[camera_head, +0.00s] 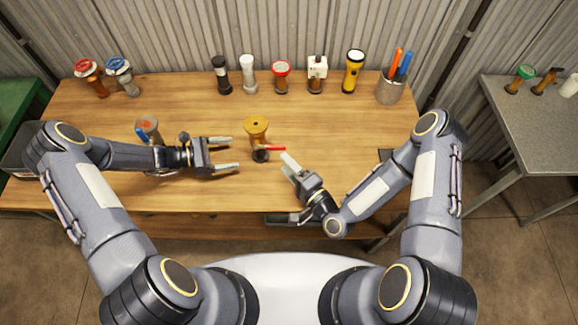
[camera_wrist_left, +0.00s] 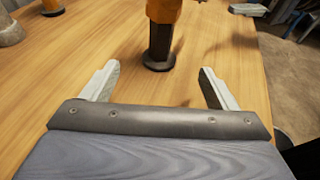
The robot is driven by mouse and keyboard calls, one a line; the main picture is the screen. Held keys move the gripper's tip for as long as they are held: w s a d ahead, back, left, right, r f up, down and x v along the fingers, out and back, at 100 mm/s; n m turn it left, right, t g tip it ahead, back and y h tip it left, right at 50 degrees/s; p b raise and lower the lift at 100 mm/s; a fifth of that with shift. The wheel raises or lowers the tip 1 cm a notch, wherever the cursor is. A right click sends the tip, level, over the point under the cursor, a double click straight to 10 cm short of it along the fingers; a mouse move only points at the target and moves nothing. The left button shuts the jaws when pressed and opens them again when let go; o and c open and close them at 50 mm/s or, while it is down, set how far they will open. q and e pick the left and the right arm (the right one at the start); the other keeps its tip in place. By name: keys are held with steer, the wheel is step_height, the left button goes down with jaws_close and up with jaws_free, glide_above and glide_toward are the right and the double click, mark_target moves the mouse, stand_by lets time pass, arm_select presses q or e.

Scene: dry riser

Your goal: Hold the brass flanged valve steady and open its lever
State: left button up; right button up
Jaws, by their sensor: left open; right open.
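The brass flanged valve (camera_head: 256,126) stands upright near the middle of the table, with a round flange on top, a dark lower part and a red lever (camera_head: 272,148) pointing right. My left gripper (camera_head: 232,154) is open and empty, left of the valve, its fingers pointing toward it. In the left wrist view the valve's brass body (camera_wrist_left: 163,12) and dark foot (camera_wrist_left: 158,52) stand beyond the open fingertips (camera_wrist_left: 160,70), between their lines. The valve's top is cut off there. My right gripper (camera_head: 284,190) is open and empty, right of and nearer me than the valve.
Along the back are red and blue wheel valves, several torches and fittings, and a cup (camera_head: 390,89) with pens.

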mark_target(256, 151)
arm_select(q)
steer(key=shift+x, duration=5)
steer(key=shift+f, duration=0.1)
steer(key=shift+c, duration=0.4)
steer(key=c, duration=1.3)
steer(key=shift+o, duration=0.2)
